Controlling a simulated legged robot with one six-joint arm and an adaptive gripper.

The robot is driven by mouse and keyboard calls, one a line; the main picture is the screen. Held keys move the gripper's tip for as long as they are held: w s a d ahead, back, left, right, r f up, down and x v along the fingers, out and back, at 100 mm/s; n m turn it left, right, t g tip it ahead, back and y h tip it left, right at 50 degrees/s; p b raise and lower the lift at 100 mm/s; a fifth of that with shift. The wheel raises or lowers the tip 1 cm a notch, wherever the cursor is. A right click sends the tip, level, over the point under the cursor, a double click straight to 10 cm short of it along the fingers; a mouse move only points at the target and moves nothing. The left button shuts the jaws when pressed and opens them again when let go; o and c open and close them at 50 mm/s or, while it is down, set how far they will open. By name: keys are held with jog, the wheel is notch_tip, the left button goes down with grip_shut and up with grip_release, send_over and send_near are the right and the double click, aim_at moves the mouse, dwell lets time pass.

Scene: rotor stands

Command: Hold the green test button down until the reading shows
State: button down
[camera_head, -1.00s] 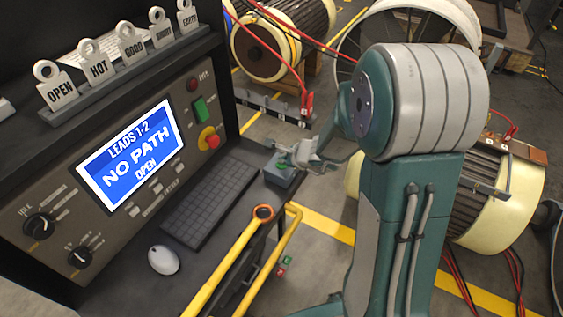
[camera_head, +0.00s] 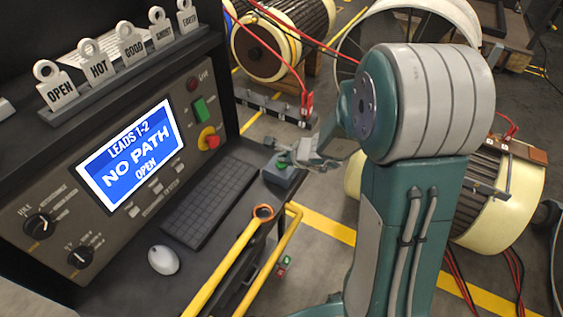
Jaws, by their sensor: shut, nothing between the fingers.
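A small grey box with a green button (camera_head: 281,164) sits at the right end of the console shelf. My gripper (camera_head: 296,158) is shut and empty, just right of and above the green button. The button's top shows beside the fingertips, and they look clear of it, though the gap is hard to judge. The console's blue screen (camera_head: 130,165) reads "LEADS 1-2 NO PATH OPEN".
The console panel also has a green rocker switch (camera_head: 200,110) and a red-and-yellow stop knob (camera_head: 209,138). A keyboard (camera_head: 210,205) and mouse (camera_head: 163,260) lie on the shelf. Yellow rails (camera_head: 235,265) stand in front. Hang tags (camera_head: 130,45) line the top rack.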

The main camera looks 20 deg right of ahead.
jog(key=shift+r, duration=0.5)
jog(key=shift+r, duration=0.1)
jog(key=shift+r, duration=2.4)
